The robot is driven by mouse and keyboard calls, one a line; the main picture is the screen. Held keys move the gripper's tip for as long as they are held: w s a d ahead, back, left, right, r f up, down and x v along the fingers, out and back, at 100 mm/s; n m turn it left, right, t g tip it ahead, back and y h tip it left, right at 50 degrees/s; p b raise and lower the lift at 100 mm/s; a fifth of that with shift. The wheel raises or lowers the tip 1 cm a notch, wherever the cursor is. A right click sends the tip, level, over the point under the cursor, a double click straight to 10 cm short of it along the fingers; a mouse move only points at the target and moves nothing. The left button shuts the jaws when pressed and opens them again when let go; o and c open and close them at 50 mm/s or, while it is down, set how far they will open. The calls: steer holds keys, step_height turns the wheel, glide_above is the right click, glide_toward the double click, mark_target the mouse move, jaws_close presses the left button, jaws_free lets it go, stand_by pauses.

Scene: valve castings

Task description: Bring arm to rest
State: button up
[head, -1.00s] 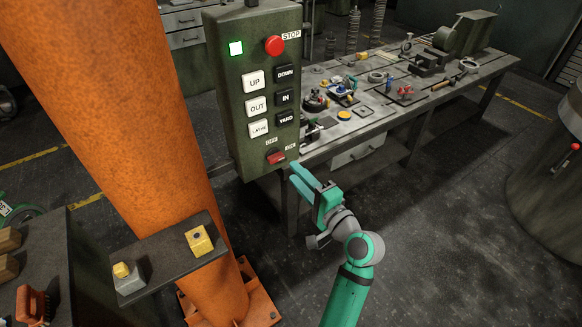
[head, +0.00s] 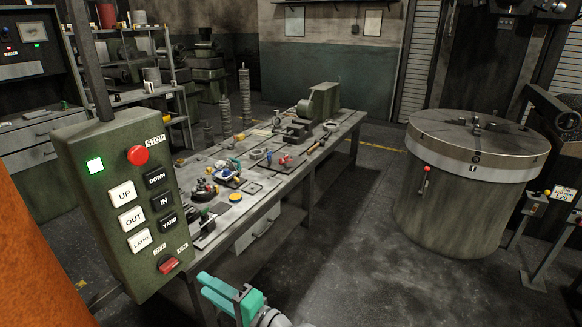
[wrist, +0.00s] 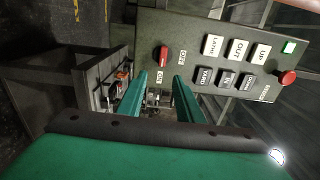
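My gripper (head: 226,292) is low in the head view, below and right of the pendant control box (head: 128,205). In the wrist view my gripper (wrist: 160,82) has its two teal fingers apart, with nothing held between them. The fingertips point toward the red rocker switch (wrist: 164,56) end of the box, and no contact shows. The rocker (head: 168,264) is at the bottom of the box, and a green lamp (head: 95,165) is lit at its top. Most of my arm is below the head view's edge.
A workbench (head: 270,212) with tools and parts stands behind the box. An orange column (head: 38,265) is at the left edge. A large round machine table (head: 470,190) stands at the right. The floor (head: 345,270) between bench and round table is clear.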

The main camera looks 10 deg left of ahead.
steer(key=s+d+f+m+t+h, duration=0.2)
steer(key=s+d+f+t+h, duration=0.15)
steer(key=d+f, duration=0.4)
steer(key=s+d+f+m+t+h, duration=0.1)
steer(key=s+d+f+t+h, duration=0.3)
steer(key=f, duration=0.7)
steer(key=s+d+f+n+h, duration=0.1)
steer(key=s+d+f+h, duration=0.4)
steer(key=s+d, duration=0.5)
steer(key=s+d+r+n+h, duration=0.2)
steer(key=s+r+n, duration=0.1)
steer(key=s, duration=0.5)
steer(key=s+d+r+n+h, duration=0.2)
steer(key=s+r+n, duration=0.1)
steer(key=s, duration=0.5)
steer(key=shift+s+d+r+n+t, duration=0.25)
steer(key=shift+r+n+t, duration=0.2)
steer(key=shift+r, duration=0.25)
